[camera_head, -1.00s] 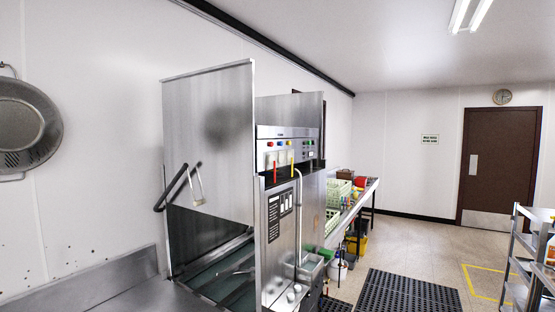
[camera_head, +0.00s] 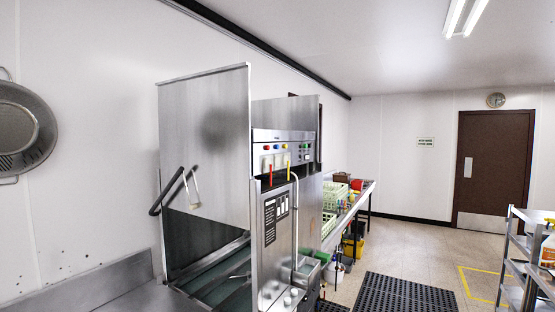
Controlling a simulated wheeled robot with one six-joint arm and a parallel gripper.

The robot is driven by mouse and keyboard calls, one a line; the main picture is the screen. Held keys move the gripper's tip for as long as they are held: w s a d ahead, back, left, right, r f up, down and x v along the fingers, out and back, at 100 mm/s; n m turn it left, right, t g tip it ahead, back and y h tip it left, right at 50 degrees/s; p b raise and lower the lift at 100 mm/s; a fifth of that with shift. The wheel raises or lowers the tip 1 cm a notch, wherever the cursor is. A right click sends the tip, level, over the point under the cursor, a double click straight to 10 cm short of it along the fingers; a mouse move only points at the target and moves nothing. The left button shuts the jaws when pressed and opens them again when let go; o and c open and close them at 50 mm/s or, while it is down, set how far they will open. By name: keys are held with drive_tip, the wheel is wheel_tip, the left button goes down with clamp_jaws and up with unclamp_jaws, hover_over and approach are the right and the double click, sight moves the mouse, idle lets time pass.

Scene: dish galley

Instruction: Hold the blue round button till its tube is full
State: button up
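The dish machine's control panel (camera_head: 292,156) is on the upper front of the steel machine in the middle of the view. A small blue round button (camera_head: 276,147) sits on its upper strip, between a red button (camera_head: 267,147) and a yellow button (camera_head: 285,146). Below the buttons are upright tubes. A red column (camera_head: 270,174) and a yellow column (camera_head: 289,168) show there. The blue button's own tube is too small to read. My gripper is not in view.
A raised steel hood panel (camera_head: 204,130) with a dark handle stands left of the controls. A steel counter (camera_head: 90,297) runs along the lower left. A shelf cart (camera_head: 520,262) stands at right. Black floor mats (camera_head: 405,292) lie on the open floor.

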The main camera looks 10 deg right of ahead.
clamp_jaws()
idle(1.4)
